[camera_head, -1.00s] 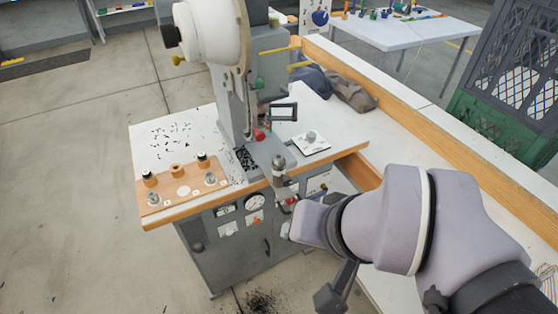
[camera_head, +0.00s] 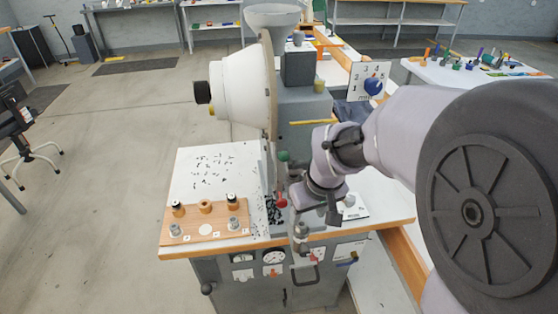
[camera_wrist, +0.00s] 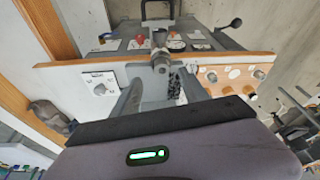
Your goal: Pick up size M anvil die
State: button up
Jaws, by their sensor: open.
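My gripper (camera_wrist: 161,84) is open and empty in the wrist view. Its two grey fingers reach toward the press, with a metal cylindrical piece (camera_wrist: 160,62) at the press front showing between and beyond them. This piece also shows in the head view (camera_head: 301,231), below my wrist. The wooden die board (camera_head: 192,238) lies left of the press. Metal dies stand at its front left (camera_head: 176,230) and front right (camera_head: 233,223), with a bare white round spot (camera_head: 205,229) between. The size labels are too small to read, so I cannot tell which die is M.
The press (camera_head: 242,85) rises behind the worktop, with a red knob (camera_head: 281,203) low on it. Black bits are scattered on the white worktop (camera_head: 190,185). A white plate (camera_head: 355,208) lies right of the press.

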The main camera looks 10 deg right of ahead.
aim_at(302, 224)
jog(key=x, duration=0.1)
jog(key=b+x, duration=0.1)
jog(key=x, duration=0.1)
jog(key=b+x, duration=0.1)
jog(key=x, duration=0.1)
jog(key=shift+a+f, duration=0.2)
jog(key=shift+a, duration=0.05)
jog(key=shift+r, duration=0.15)
grip_shut()
